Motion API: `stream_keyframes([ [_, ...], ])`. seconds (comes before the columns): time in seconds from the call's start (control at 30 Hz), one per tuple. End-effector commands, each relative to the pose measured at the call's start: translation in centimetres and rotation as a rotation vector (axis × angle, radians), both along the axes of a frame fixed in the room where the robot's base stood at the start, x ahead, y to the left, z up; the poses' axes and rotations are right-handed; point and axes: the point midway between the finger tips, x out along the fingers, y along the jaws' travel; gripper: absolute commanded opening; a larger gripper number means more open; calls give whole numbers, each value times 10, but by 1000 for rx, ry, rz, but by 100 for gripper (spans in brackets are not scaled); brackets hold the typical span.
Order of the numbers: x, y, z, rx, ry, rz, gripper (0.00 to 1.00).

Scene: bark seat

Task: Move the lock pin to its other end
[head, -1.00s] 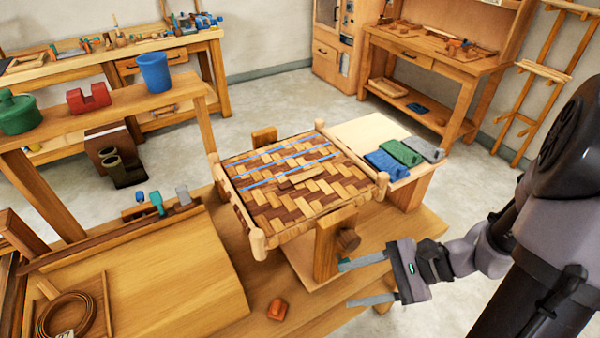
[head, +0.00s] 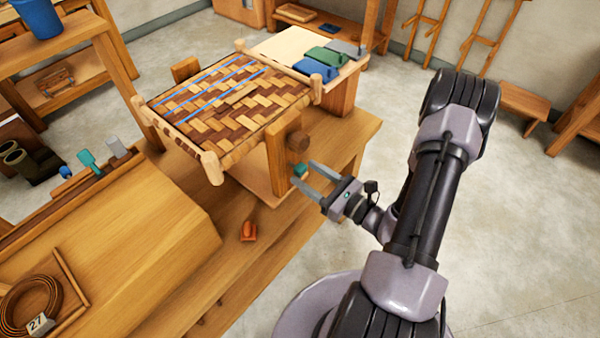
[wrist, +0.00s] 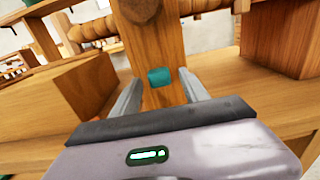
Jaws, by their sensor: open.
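A small teal block (head: 299,170), which looks like the lock pin's end, is at the front face of the wooden upright (head: 278,168) under the woven seat's near edge. In the wrist view the teal block (wrist: 159,76) shows against the upright (wrist: 158,40), below a round brown knob (wrist: 138,8). My gripper (head: 303,172) is open, pointing at the upright. Its fingertips (wrist: 158,84) are on either side of the teal block; I cannot tell whether they touch it. The rest of the pin is hidden.
The woven seat (head: 225,100) stands on the wooden bench with blue strands across it. An orange piece (head: 248,231) lies on the bench to the left. Blue, green and grey blocks (head: 325,58) sit on a side board behind. The floor at right is clear.

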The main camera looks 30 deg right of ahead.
Motion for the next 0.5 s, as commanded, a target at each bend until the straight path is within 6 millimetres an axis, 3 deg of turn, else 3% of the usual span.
stream_keyframes([
  [0.2, 25, 9, 0, -1, 0, 1, 53],
  [0.5, 29, 11, 1, 0, 0, 0, 53],
])
